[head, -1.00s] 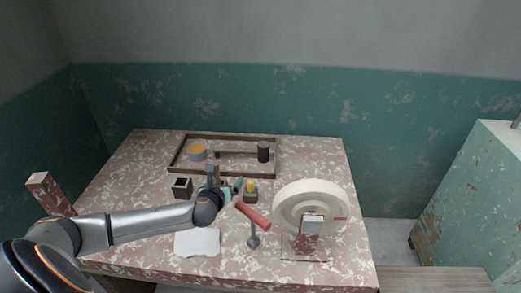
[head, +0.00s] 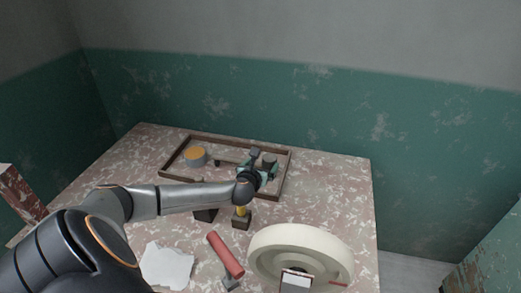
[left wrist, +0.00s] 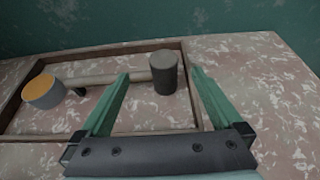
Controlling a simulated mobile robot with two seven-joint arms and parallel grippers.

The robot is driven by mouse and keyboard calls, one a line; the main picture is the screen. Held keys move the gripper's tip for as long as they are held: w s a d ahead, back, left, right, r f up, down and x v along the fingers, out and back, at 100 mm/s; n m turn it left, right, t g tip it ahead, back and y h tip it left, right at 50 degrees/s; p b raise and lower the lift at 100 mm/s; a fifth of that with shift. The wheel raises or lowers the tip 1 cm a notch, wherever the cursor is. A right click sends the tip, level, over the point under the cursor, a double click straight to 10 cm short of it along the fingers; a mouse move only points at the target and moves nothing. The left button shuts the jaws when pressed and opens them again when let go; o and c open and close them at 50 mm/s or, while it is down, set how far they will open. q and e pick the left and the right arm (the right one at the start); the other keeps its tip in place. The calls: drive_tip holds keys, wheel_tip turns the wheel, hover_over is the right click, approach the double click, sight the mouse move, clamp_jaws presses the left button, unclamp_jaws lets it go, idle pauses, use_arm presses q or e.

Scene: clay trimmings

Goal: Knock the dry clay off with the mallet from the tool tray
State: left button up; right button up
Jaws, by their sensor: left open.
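The mallet, with a dark cylindrical head (head: 269,160) and a pale handle, lies in the shallow brown-framed tool tray (head: 166,168) at the back of the table. In the left wrist view the mallet head (left wrist: 164,75) shows ahead, between the two green fingers. The handle runs left toward the orange-topped tin (left wrist: 43,91). My left gripper (head: 262,170) is open and empty over the tray's right part, close to the mallet head. The wrist hides part of the handle in the head view. I cannot tell where the dry clay is. My right gripper is out of view.
A red-handled tool (head: 225,255), a white sheet (head: 167,266), and a dark block with a yellow top (head: 241,221) are nearer than the tray. The tabletop right of the tray is clear.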

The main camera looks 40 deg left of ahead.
sight(269, 157)
use_arm(q)
drive_tip(key=b+x, duration=0.1)
drive_tip(key=x, duration=0.3)
drive_tip(key=shift+f, duration=0.1)
drive_tip(key=shift+w+a+f, duration=0.2)
drive_tip(key=shift+w, duration=0.25)
drive_tip(key=x, duration=0.1)
drive_tip(key=b+x, duration=0.1)
drive_tip(key=x, duration=0.1)
drive_tip(key=shift+w+d+f+b, duration=0.2)
drive_tip(key=shift+w+f+b, duration=0.1)
drive_tip(key=shift+f, duration=0.05)
drive_tip(key=shift+w+a+f, duration=0.1)
drive_tip(key=shift+w+a, duration=0.1)
drive_tip(key=shift+w, duration=0.1)
drive_tip(key=shift+w+a+f, duration=0.1)
drive_tip(key=shift+w+a, duration=0.1)
drive_tip(key=shift+w, duration=0.1)
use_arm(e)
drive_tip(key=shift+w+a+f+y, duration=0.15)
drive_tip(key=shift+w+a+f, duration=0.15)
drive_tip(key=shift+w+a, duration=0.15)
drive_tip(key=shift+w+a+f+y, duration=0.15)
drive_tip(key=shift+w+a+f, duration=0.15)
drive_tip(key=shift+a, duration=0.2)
use_arm(q)
clamp_jaws()
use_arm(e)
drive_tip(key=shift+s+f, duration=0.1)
